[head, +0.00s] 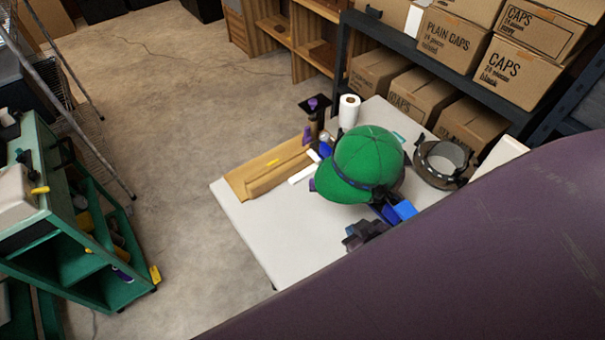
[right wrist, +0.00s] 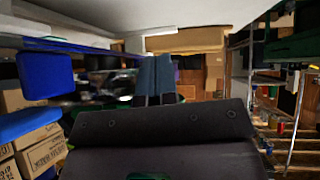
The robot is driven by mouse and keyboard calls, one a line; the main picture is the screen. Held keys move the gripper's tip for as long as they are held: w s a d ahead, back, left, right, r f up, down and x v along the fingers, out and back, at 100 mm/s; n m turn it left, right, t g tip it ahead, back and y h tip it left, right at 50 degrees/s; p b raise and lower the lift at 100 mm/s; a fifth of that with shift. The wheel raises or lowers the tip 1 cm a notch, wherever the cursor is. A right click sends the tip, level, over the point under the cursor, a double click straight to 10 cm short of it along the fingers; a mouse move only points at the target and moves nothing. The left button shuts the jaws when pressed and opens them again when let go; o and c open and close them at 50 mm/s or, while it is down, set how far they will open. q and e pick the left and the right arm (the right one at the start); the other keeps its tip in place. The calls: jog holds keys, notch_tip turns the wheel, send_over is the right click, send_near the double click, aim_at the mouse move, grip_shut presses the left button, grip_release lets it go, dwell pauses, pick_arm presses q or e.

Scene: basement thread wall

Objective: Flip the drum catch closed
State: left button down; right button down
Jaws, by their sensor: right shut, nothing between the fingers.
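A green cap (head: 366,160) sits with a dark band around its lower edge on the white table (head: 262,240). Bright blue parts (head: 404,210) stick out just below it; a large blue block (right wrist: 45,76) shows close at left in the right wrist view. A ring-shaped drum (head: 442,163) with a dark band stands right of the cap. I cannot clearly make out the catch. My right gripper (head: 362,235) is in front of the cap, left of the blue parts; its blue-grey fingers (right wrist: 154,75) are together and empty. My left gripper is not in view.
A paper roll (head: 349,110), a brown cardboard piece (head: 268,172) and small tools lie behind and left of the cap. Shelved boxes (head: 448,40) stand at the back right. A green cart (head: 75,235) stands left, with open floor between it and the table.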

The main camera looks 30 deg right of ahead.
jog(key=shift+w+f+t, duration=0.25)
jog(key=shift+f+t, duration=0.75)
jog(key=shift+f, duration=0.15)
